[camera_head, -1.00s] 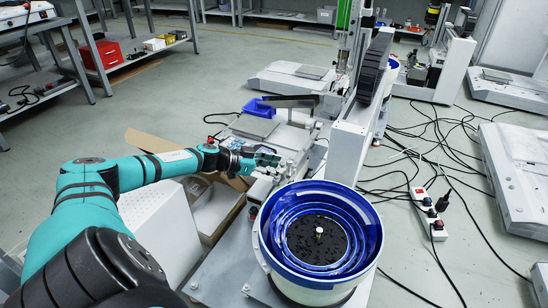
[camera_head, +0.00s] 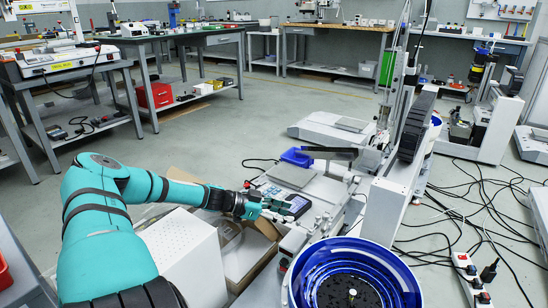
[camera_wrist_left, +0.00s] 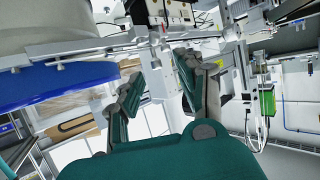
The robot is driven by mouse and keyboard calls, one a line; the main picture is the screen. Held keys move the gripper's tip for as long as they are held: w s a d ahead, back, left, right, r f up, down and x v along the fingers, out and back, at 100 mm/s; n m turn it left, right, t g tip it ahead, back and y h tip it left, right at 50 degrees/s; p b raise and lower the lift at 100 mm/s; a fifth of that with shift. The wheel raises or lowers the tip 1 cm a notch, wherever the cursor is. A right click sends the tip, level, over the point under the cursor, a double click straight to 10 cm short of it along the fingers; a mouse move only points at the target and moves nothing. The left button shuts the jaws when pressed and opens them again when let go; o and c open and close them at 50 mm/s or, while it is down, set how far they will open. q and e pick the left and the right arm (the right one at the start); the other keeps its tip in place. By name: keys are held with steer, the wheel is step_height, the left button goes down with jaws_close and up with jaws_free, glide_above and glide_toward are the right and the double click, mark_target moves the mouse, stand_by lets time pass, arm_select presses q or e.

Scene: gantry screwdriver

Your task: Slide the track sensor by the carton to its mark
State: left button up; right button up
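My left gripper (camera_head: 268,207) reaches over the gantry machine, close to a small dark control panel (camera_head: 293,204) and the metal feed track. In the left wrist view its fingers (camera_wrist_left: 160,72) stand apart with a clear gap and nothing between them. The open brown carton (camera_head: 246,252) lies below and left of the gripper. The track (camera_wrist_left: 100,46) crosses the upper part of the left wrist view, with small blocks and clamps on it. I cannot tell which part is the track sensor, nor see its mark. My right gripper is out of view.
A blue bowl feeder (camera_head: 318,262) stands at the front right of the track. A white perforated box (camera_head: 180,250) is beside the carton. A blue bin (camera_head: 296,157) sits behind the machine. Cables and a power strip (camera_head: 470,278) lie on the floor to the right.

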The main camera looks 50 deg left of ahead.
arm_select(q)
steer(key=shift+v, duration=1.5)
steer(key=shift+a, duration=0.1)
steer(key=shift+c, duration=0.2)
